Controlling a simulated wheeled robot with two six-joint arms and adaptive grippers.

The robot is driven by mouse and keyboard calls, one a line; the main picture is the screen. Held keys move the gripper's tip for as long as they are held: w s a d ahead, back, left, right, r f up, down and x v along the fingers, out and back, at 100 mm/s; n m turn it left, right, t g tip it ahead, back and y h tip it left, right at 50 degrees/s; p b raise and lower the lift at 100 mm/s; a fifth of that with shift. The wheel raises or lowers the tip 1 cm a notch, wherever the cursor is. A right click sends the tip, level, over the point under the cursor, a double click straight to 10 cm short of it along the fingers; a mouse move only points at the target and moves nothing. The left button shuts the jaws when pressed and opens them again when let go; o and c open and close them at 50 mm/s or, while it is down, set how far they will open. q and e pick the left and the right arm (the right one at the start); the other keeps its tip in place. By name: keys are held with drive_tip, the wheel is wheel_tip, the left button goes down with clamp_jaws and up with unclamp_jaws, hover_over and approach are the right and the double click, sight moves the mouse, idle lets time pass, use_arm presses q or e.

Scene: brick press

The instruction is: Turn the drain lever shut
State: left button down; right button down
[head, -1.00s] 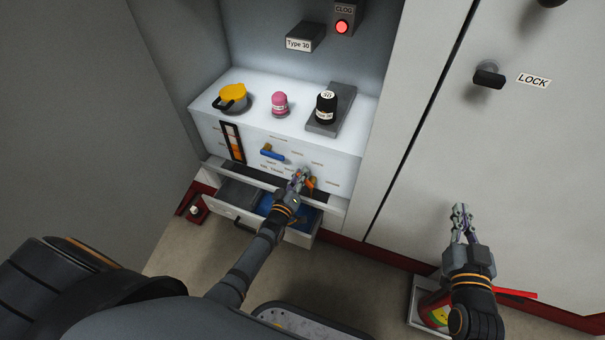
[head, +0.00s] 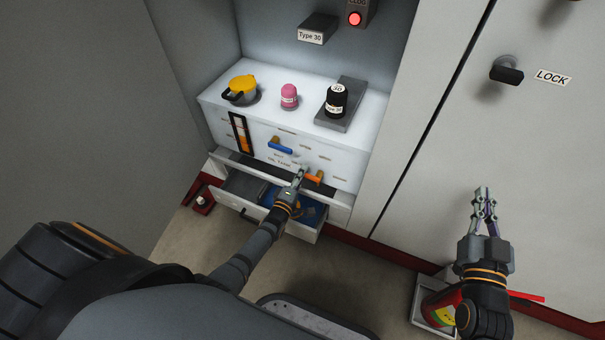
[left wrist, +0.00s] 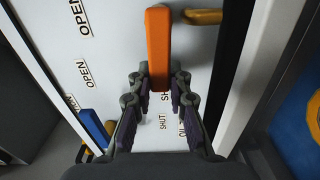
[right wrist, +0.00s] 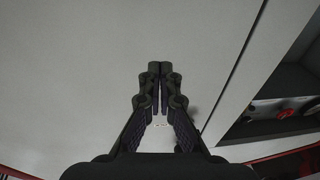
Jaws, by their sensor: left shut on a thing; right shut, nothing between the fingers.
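An orange lever (head: 314,178) sits on the front of the white tank, low on its right side. In the left wrist view the orange lever (left wrist: 158,45) runs from the top of the picture down between my fingertips. My left gripper (left wrist: 158,85) is shut on its lower end; it also shows in the head view (head: 299,173). The words OPEN and SHUT are printed on the panel around it. A blue lever (head: 280,146) is higher and to the left, apart from the gripper. My right gripper (head: 484,192) is shut and empty in front of the grey cabinet door.
An open drawer (head: 240,212) juts out below the levers, under my left forearm. A yellow-lidded pot (head: 240,91), a pink bottle (head: 289,97) and a black bottle (head: 337,100) stand on the tank. A black knob (head: 507,73) marked LOCK is on the door. A red light glows above.

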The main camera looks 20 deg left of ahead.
use_arm(q)
drive_tip(key=shift+f+n, duration=0.25)
drive_tip(key=shift+n, duration=0.15)
use_arm(e)
drive_tip(key=shift+r+t, duration=0.4)
drive_tip(key=shift+r, duration=0.5)
use_arm(q)
drive_tip(key=c, duration=1.2)
unclamp_jaws()
drive_tip(key=s, duration=1.2)
drive_tip(key=shift+a, duration=0.2)
